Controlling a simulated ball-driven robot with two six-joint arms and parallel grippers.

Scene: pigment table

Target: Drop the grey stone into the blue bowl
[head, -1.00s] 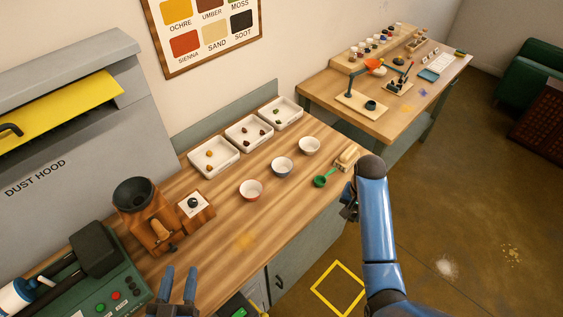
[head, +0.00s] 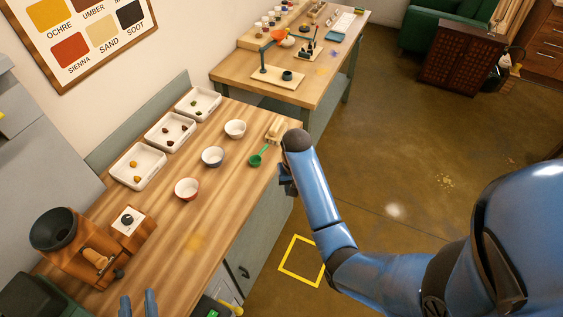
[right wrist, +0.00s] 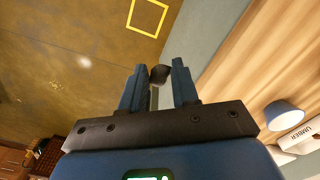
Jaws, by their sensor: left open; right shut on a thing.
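The blue bowl (head: 213,159) stands on the wooden table between a red bowl and a white bowl. A blue bowl (right wrist: 284,115) also shows at the right of the right wrist view. My right gripper (head: 287,181) is by the table's right edge, to the right of the bowls, its jaws mostly hidden by the arm. In the right wrist view its fingers (right wrist: 159,82) are shut on a small dark stone (right wrist: 160,74), which shows brownish-grey between the tips. My left gripper (head: 138,304) is open and empty at the bottom edge, partly cut off.
The red bowl (head: 187,187) and white bowl (head: 235,128) flank the blue one. A green scoop (head: 257,158) lies near the right edge. Trays with small lumps (head: 153,178) stand behind. A grinder (head: 88,262) is at left. The front of the wooden tabletop (head: 215,215) is clear.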

